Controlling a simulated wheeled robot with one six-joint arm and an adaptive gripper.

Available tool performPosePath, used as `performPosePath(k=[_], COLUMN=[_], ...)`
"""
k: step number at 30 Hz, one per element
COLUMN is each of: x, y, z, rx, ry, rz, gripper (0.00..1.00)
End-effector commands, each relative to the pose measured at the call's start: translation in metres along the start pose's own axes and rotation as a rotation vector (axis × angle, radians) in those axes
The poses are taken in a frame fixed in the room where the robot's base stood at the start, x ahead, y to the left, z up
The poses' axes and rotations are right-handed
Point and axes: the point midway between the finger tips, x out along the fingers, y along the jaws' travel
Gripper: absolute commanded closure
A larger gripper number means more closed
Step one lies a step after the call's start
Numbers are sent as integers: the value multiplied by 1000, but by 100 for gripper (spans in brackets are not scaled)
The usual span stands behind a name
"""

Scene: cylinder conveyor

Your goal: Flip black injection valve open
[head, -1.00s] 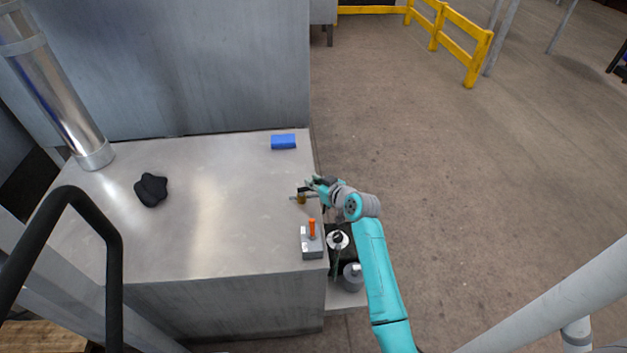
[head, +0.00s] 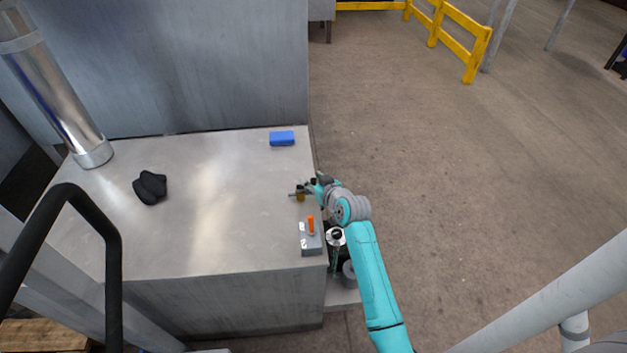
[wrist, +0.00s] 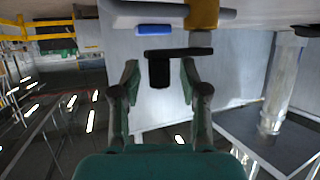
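The injection valve has a brass body (head: 300,197) on a short grey pipe at the right edge of the metal cabinet top. In the wrist view the brass body (wrist: 203,14) is at the top, with a flat black handle (wrist: 185,53) and a black block (wrist: 159,74) below it. My gripper (head: 316,187) is at the valve, by the cabinet's right edge. In the wrist view my gripper (wrist: 159,80) is open, its two fingers on either side of the black block with gaps between. The handle's exact angle is hard to tell in the head view.
A grey box with an orange lever (head: 311,226) stands close to my arm on the cabinet top (head: 220,225). A blue block (head: 282,138) lies at the back and black gloves (head: 150,187) at the left. Round grey and black items sit beside the cabinet below my arm.

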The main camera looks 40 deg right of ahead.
Motion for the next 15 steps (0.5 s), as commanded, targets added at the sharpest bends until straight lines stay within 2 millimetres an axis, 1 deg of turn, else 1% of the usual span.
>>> performPosePath(k=[5,8,11,15], x=[-4,-15,-32,-60], y=[0,0,0,0], z=[0,1,1,1], rx=[0,0,1,1], ry=[0,0,0,0], rz=[0,0,1,1], gripper=[56,56,56,56])
